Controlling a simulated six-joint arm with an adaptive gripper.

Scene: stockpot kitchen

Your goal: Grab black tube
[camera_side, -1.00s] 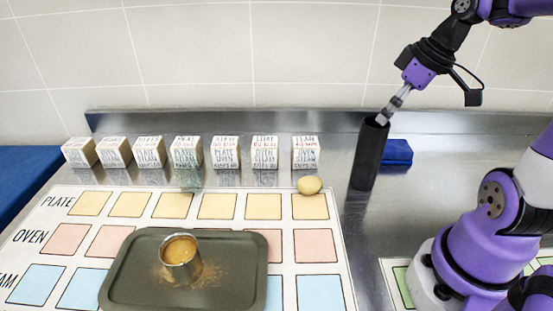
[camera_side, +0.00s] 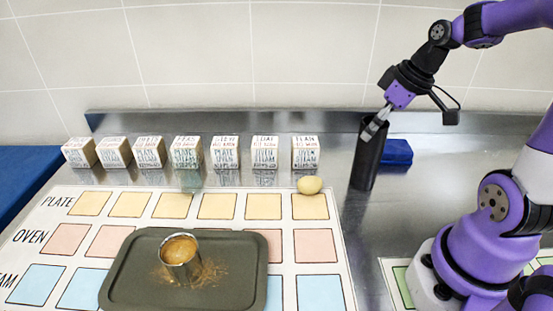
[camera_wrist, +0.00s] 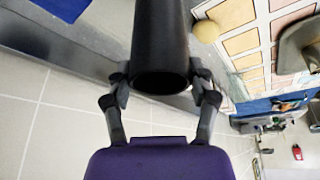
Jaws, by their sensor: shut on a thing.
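The black tube (camera_side: 366,160) stands upright on the steel counter, right of the printed mat. In the wrist view the tube (camera_wrist: 161,45) runs between my gripper's fingers, its open end facing the camera. My gripper (camera_side: 377,127) reaches down from the upper right to the top of the tube. In the wrist view my gripper (camera_wrist: 162,90) has one finger on each side of the rim, shut on the tube. The tube's base appears to rest on the counter.
A blue block (camera_side: 397,152) lies just right of the tube. A yellow-brown ball (camera_side: 310,185) sits on the mat (camera_side: 335,225) to the left. Several lettered cubes (camera_side: 228,152) line the back. A dark tray (camera_side: 240,295) holds a metal cup (camera_side: 181,258).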

